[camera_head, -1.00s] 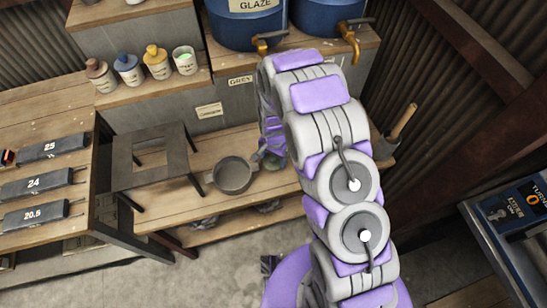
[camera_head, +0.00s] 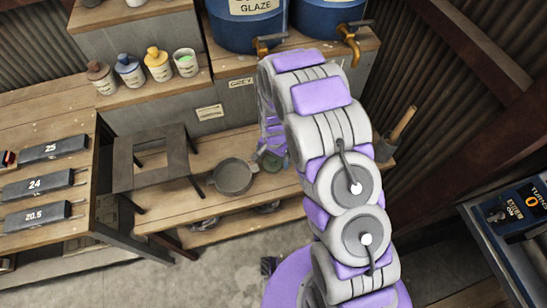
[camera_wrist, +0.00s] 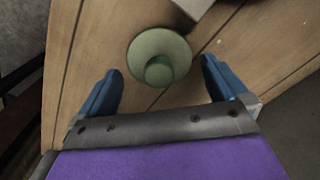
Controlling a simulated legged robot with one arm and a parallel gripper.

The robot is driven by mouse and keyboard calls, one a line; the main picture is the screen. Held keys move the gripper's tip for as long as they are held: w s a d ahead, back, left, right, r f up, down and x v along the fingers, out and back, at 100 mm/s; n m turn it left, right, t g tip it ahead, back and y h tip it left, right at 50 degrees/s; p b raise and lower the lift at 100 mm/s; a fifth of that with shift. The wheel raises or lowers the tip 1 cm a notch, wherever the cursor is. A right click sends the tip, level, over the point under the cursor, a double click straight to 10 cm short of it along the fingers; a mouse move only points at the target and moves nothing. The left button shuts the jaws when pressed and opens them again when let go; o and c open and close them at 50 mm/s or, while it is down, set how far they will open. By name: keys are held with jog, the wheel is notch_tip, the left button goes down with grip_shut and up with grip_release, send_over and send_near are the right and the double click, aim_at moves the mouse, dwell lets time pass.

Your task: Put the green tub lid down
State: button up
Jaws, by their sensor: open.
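The green tub lid (camera_wrist: 172,46) lies on the wooden bench shelf in the wrist view, a pale green disc with a darker green knob facing up. My gripper (camera_wrist: 160,75) is open, its two blue fingers apart on either side below the lid, with the knob between and just beyond the fingertips. No finger touches the lid that I can see. In the head view a small green part of the lid (camera_head: 273,163) shows beside my gripper, and my arm hides most of the gripper.
A grey sieve or pan (camera_head: 233,177) sits on the low shelf (camera_head: 205,215) left of my gripper. A dark stool frame (camera_head: 150,165) stands further left. Blue glaze tubs (camera_head: 328,22) with brass taps are above. A wooden-handled tool (camera_head: 402,124) stands at right.

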notch_tip(320, 180, up, 10)
jog(key=shift+w+f+p, duration=0.1)
jog(key=shift+p, duration=1.1)
jog(key=s+d+r+n, duration=0.1)
jog(key=s+d+r, duration=0.2)
jog(key=s+r, duration=0.3)
jog(key=s+d+r+n, duration=0.1)
jog(key=s+d+r, duration=0.2)
jog(key=r, duration=0.4)
jog(key=s+d+r+n, duration=0.1)
jog(key=s+d+r, duration=0.35)
jog(key=r, duration=0.25)
jog(key=s+d+r+n, duration=0.1)
jog(key=s+r, duration=0.2)
jog(key=s, duration=0.7)
jog(key=s+d+r+n+g, duration=0.1)
jog(key=s+r, duration=0.3)
jog(key=s, duration=0.5)
jog(key=shift+s+d+n+g, duration=0.35)
jog(key=shift+d+n, duration=0.15)
jog(key=shift+d, duration=0.25)
